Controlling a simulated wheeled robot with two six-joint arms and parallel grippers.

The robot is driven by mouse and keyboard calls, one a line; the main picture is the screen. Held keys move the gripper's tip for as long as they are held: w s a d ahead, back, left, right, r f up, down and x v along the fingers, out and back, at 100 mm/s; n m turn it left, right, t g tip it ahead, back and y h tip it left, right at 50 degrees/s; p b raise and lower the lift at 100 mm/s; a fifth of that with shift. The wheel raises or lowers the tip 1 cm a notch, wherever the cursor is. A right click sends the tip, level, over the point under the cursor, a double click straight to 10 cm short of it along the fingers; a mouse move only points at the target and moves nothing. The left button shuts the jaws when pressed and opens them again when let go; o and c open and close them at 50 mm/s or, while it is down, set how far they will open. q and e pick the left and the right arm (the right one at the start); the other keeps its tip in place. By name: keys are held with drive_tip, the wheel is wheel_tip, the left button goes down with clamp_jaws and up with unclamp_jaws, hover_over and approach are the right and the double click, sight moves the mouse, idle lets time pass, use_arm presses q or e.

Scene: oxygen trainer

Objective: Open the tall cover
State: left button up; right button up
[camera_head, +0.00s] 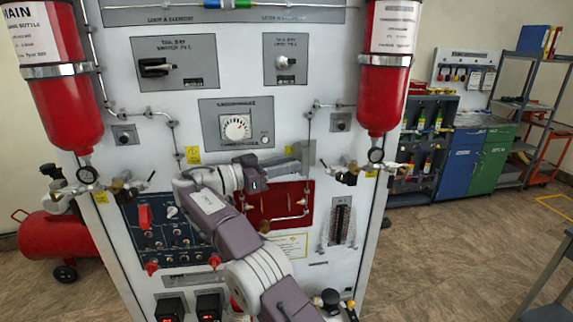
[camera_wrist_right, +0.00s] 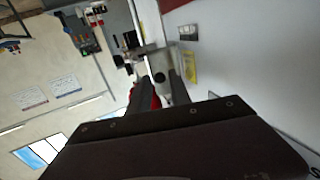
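My right gripper (camera_head: 303,153) reaches in front of the white panel and points right, just above a red plate (camera_head: 262,203) crossed by a pipe. In the right wrist view the two dark fingers of this gripper (camera_wrist_right: 163,80) stand apart, with a grey block (camera_wrist_right: 160,58) near their tips. I cannot tell whether they touch it. A small upright red cover (camera_head: 145,216) sits on the dark blue switch board at the left, away from the gripper. I cannot tell for sure which part is the tall cover. My right arm hides part of the panel. My left gripper is not in view.
Red bottles hang on the panel's left (camera_head: 68,105) and right (camera_head: 384,95), with valves below them. A round dial (camera_head: 237,127) is above my right forearm. A gauge (camera_head: 341,220) is right of the red plate. Cabinets (camera_head: 460,160) stand at the back right.

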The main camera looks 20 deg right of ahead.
drive_tip(key=s+a+p, duration=0.1)
drive_tip(key=a+p, duration=0.6)
drive_tip(key=a, duration=0.1)
drive_tip(key=shift+a, duration=0.4)
